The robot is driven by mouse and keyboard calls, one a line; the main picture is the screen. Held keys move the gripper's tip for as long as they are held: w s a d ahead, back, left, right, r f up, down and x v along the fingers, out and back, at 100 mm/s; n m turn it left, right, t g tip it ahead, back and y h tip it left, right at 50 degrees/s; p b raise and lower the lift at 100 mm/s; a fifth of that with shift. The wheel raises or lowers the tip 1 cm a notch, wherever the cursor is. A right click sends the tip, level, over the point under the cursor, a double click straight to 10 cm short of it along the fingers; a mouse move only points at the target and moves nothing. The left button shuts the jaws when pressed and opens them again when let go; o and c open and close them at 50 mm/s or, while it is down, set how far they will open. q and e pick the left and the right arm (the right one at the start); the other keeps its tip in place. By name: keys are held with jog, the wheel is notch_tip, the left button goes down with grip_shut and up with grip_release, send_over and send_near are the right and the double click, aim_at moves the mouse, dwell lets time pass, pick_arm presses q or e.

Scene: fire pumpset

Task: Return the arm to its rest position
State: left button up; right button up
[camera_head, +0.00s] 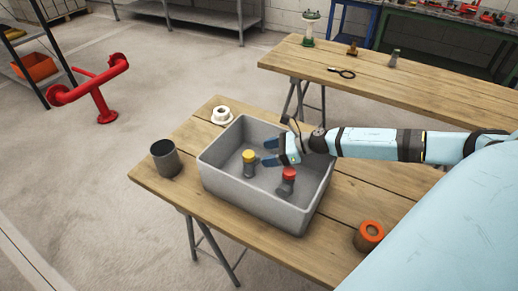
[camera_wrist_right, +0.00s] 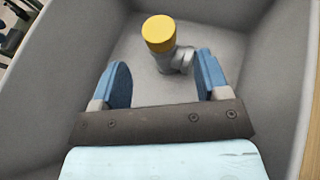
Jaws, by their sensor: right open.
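My right gripper (camera_head: 272,161) is over the grey bin on the near wooden table. Its two blue fingers are apart and hold nothing. In the right wrist view the open fingers (camera_wrist_right: 158,82) point down into the bin, and a yellow-capped grey part (camera_wrist_right: 160,36) stands beyond them, apart from them. The head view shows this yellow-capped part (camera_head: 249,163) inside the bin, left of the fingers. My right arm (camera_head: 375,144) reaches in from the right. My left gripper is not in view.
The grey bin (camera_head: 214,177) also holds a red-capped part (camera_head: 287,180). Around it are a dark cup (camera_head: 165,158), a white flanged ring (camera_head: 222,115) and an orange-topped cylinder (camera_head: 369,235). A second table (camera_head: 430,87) stands behind. A red pipe stand (camera_head: 100,90) is on the floor.

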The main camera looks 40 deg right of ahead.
jog(key=shift+s+d+r, duration=0.15)
jog(key=shift+s+r, duration=0.05)
dwell(0.5)
